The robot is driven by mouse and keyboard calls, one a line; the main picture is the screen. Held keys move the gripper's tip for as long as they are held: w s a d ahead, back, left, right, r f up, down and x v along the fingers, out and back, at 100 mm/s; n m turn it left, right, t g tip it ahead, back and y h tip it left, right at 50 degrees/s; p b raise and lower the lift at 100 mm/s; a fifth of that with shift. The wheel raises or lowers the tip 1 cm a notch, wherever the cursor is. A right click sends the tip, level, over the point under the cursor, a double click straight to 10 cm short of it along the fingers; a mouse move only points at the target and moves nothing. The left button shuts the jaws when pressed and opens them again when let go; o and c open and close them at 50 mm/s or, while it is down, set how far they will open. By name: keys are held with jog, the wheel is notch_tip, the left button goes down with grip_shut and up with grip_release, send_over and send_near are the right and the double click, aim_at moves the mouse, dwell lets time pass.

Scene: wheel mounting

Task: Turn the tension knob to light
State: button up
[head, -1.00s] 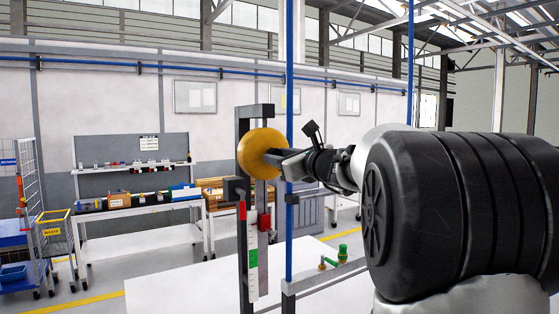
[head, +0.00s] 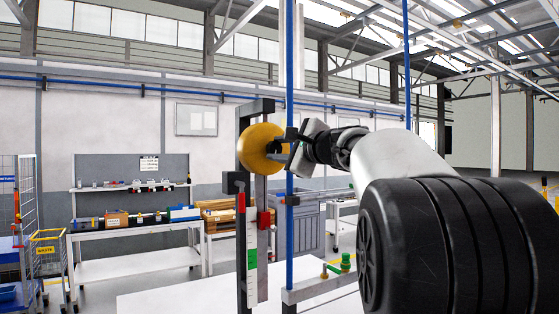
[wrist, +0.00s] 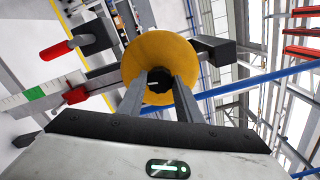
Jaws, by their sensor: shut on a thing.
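A yellow round disc (head: 258,150) sits on an upright grey frame (head: 245,275) in the head view. In the wrist view, the disc (wrist: 160,48) faces me with a dark knob (wrist: 158,88) at its centre. My gripper (head: 279,150) reaches the knob from the right; in the wrist view, its two fingers (wrist: 162,84) are shut on the knob from both sides. Below the disc, a white scale strip (head: 252,285) has a green band (head: 252,257). A red slider (head: 264,220) sits beside the strip. The knob's marking is too small to read.
A red handle (wrist: 55,50) on a dark block stands near the disc. A blue post (head: 290,235) rises close to the frame. A green fitting (head: 345,262) is on a rail at the right. A workbench (head: 130,232) stands farther back.

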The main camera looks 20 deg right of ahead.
jog(key=shift+n+b, duration=0.75)
jog(key=shift+n, duration=0.35)
jog(key=shift+r, duration=0.1)
jog(key=o, duration=1)
jog(key=shift+o, duration=0.2)
jog(key=shift+s, duration=0.1)
jog(key=s+d+b, duration=0.3)
jog(key=s+b, duration=0.3)
jog(key=s, duration=1.1)
jog(key=shift+d, duration=0.15)
jog(key=shift+w, duration=0.1)
